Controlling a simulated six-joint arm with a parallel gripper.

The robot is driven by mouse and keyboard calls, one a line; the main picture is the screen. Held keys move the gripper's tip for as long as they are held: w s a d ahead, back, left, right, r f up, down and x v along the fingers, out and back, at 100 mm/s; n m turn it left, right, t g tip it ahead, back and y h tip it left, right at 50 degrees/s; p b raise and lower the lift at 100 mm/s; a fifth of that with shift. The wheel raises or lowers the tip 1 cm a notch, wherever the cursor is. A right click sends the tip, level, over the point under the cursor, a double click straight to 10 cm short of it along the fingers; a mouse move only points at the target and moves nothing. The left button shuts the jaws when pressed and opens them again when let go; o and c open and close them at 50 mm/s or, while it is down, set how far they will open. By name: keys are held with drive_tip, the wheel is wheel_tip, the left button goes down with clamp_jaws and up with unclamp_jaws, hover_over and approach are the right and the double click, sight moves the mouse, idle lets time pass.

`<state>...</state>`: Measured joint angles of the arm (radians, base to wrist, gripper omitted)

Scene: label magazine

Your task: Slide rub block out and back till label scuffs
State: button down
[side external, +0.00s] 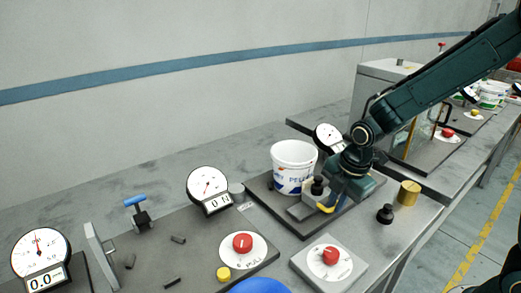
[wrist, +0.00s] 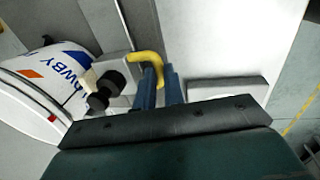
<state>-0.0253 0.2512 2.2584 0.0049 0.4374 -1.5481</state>
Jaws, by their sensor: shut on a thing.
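A white bucket (side external: 293,158) with a printed label stands on a dark base plate; its blue and orange label (wrist: 75,65) shows in the wrist view. Beside it is a grey block (side external: 303,209) with a black knob (side external: 317,186) on top, which I take to be the rub block. A yellow handle (side external: 326,209) sticks out at the block's side. My gripper (wrist: 161,75) has its blue fingers closed around the yellow handle (wrist: 148,58), close beside the block. Where block and label meet is not clear, and I cannot see any scuff.
A dial gauge (side external: 328,137) stands behind the bucket, close to my wrist. A brass cylinder (side external: 409,192) and a black weight (side external: 385,213) stand to the right. A red button (side external: 331,255) is in front, and another gauge (side external: 208,184) stands left.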

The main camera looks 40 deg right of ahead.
drive_tip(key=shift+d, duration=2.3)
drive_tip(key=c, duration=1.5)
unclamp_jaws()
drive_tip(key=shift+r, duration=0.1)
drive_tip(key=s+r, duration=0.1)
drive_tip(key=r, duration=0.8)
drive_tip(key=s+r, duration=0.1)
drive_tip(key=r, duration=0.3)
drive_tip(key=shift+s+r, duration=0.2)
drive_tip(key=shift+s, duration=0.15)
